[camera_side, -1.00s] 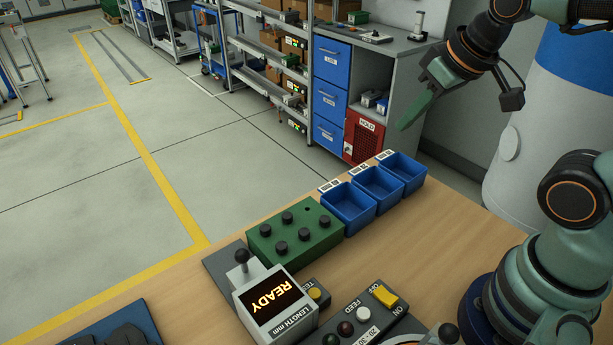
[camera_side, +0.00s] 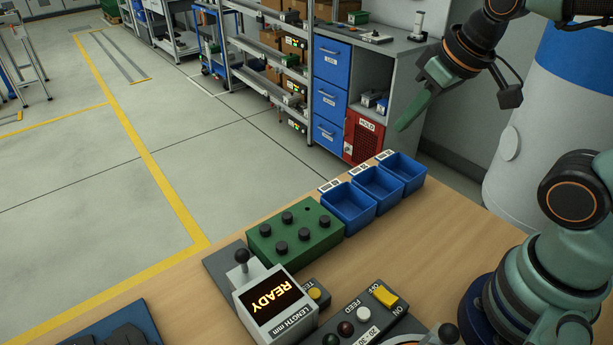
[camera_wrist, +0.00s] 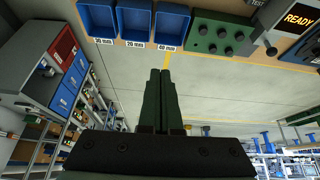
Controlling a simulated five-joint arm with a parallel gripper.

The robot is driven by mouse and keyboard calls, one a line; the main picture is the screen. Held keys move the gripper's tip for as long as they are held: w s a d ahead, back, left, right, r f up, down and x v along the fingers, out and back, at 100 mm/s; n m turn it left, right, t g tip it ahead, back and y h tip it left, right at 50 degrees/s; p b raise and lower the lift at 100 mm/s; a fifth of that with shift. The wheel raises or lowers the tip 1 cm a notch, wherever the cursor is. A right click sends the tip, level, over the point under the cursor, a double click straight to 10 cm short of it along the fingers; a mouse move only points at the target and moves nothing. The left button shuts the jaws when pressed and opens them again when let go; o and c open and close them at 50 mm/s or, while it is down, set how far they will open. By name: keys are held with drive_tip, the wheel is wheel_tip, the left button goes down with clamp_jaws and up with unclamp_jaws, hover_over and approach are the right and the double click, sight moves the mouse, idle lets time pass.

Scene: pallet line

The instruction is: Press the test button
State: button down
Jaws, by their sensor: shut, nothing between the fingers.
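The test button (camera_side: 315,293) is a round yellow-orange button on a small grey box. It sits beside the length gauge (camera_side: 267,300), whose display reads READY. The gauge also shows at the top right of the wrist view (camera_wrist: 297,20), with part of the test label at the picture's top edge. My gripper (camera_side: 404,127) is shut and empty, held up above and behind the blue bins, well away from the button. In the wrist view my gripper's fingers (camera_wrist: 160,75) are together and point toward the bins. Part of the test label is hidden behind the gauge in the side view.
A green block with black knobs (camera_side: 295,233) stands behind the gauge. Three blue bins (camera_side: 349,208) line the bench's back edge. A feed control box (camera_side: 362,318) with a yellow switch is right of the button. A dark blue tray (camera_side: 147,318) lies at the front left.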

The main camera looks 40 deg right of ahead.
drive_tip(key=w+a+f+n+g, duration=0.1)
drive_tip(key=a+f+n+g, duration=0.3)
drive_tip(key=a+n+g, duration=0.65)
drive_tip(key=n+h, duration=0.5)
drive_tip(key=n, duration=0.1)
hover_over(310, 293)
wheel_tip(310, 293, down, 7)
drive_tip(key=shift+r, duration=0.15)
drive_tip(key=shift+f, duration=4.4)
drive_tip(key=shift+f, duration=0.1)
drive_tip(key=shift+f, duration=0.3)
